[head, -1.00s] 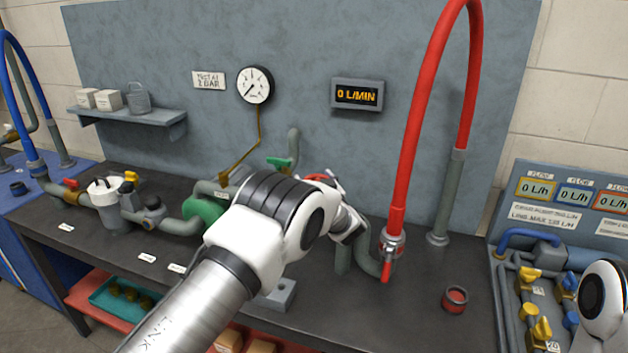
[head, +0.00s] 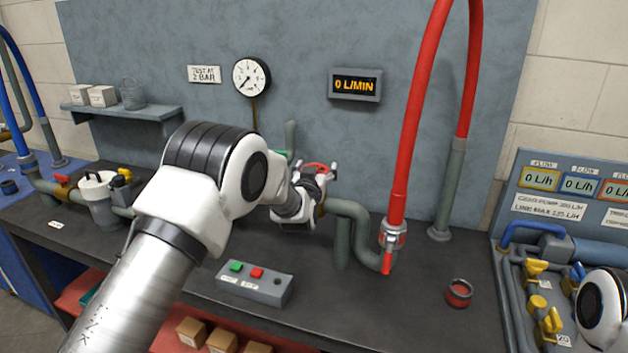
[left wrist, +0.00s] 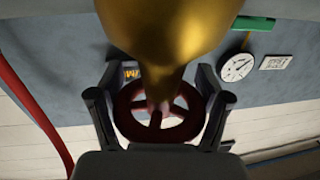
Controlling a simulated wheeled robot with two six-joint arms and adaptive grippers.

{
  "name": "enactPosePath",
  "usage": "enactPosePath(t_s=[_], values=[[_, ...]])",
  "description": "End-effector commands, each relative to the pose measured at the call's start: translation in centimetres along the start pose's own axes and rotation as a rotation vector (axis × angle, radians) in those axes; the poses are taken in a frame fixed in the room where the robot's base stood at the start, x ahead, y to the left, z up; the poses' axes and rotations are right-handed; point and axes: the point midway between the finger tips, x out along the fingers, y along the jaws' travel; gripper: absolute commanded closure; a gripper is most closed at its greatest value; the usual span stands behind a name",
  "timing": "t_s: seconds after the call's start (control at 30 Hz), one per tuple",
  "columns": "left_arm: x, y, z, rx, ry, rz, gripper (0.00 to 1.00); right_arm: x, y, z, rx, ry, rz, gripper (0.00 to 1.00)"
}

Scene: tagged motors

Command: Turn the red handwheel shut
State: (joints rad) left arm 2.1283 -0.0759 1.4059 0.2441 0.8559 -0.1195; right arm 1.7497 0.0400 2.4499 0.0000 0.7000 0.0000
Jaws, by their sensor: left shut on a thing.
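The red handwheel (head: 318,167) is on the pipework at the middle of the bench, partly hidden by my left gripper (head: 322,182). In the left wrist view the handwheel (left wrist: 124,118) is a dark red ring with spokes, sitting between the two fingers of my left gripper (left wrist: 158,78). The fingers are shut on its rim from opposite sides. A brass valve body (left wrist: 170,30) fills the top middle of that view and hides part of the wheel. The flow display (head: 356,86) reads 0 L/MIN. My right gripper is out of view.
A red hose (head: 412,120) rises from a coupling (head: 392,236) just right of the handwheel. A button box (head: 254,283) sits at the bench front, and a small red-lined cap (head: 459,293) lies to the right. A pressure gauge (head: 250,77) hangs on the back panel.

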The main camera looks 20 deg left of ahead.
Motion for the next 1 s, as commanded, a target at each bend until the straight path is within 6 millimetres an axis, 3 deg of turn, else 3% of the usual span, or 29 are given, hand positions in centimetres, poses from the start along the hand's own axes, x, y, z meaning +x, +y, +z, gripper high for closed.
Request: enactPosePath(t_s=[0.03, 0.23, 0.6, 1.0], values=[[0.0, -0.1, 0.5, -0.002, 0.002, 0.041, 0.58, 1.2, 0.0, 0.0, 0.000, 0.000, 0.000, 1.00], [0.0, 0.3, 0.2, -0.002, 0.002, 0.229, 0.58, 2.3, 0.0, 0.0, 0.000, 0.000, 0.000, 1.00], [-0.2, 1.0, -0.3, 0.000, 0.001, 0.515, 0.58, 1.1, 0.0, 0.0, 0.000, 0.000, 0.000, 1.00], [-0.4, 1.3, -0.2, 0.002, 0.004, 0.635, 0.58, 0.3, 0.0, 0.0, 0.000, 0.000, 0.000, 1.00]])
